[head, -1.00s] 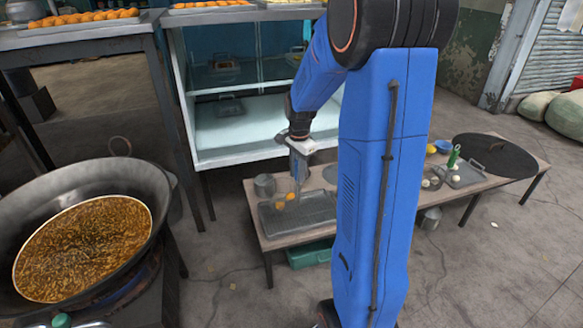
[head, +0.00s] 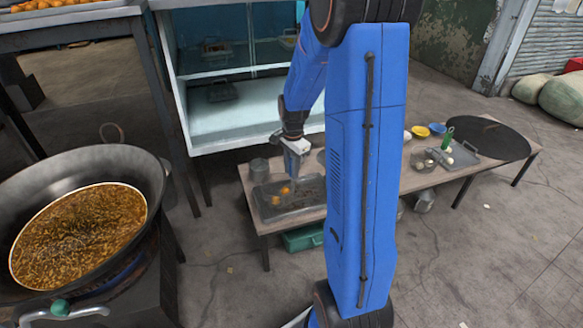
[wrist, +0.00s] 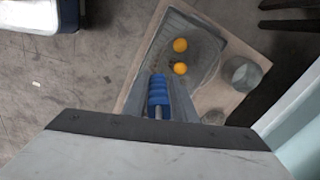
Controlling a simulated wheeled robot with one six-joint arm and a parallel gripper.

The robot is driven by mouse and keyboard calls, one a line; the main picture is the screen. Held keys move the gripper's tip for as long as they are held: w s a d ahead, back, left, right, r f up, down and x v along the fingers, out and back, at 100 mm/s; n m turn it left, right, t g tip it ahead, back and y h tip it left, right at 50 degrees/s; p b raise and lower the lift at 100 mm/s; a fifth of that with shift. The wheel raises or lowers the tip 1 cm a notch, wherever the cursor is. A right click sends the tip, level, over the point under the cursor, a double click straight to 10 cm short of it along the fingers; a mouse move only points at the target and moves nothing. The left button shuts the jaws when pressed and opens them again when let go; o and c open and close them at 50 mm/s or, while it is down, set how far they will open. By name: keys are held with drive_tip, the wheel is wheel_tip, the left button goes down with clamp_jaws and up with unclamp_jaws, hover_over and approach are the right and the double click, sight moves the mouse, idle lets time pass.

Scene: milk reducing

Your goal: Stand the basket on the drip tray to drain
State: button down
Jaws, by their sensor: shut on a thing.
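My gripper (head: 294,172) is over the grey drip tray (head: 268,214) on the low table. In the wrist view my gripper (wrist: 160,103) is shut on a ribbed blue handle (wrist: 158,90), the basket's grip. I cannot tell whether the basket touches the tray.
A metal pot (head: 258,168) stands at the tray's back left corner. A glass cabinet (head: 215,120) rises behind the table. A large pan of hot oil (head: 80,235) is at the left. Bowls, a green bottle (head: 448,137) and a dark round plate (head: 490,138) occupy the table's right end.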

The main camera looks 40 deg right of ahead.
drive_tip(key=shift+f, duration=0.35)
idle(0.5)
drive_tip(key=c, duration=1.4)
unclamp_jaws()
drive_tip(key=shift+o, duration=0.2)
drive_tip(key=r, duration=1.7)
drive_tip(key=shift+s+r, duration=0.2)
drive_tip(key=shift+s, duration=0.1)
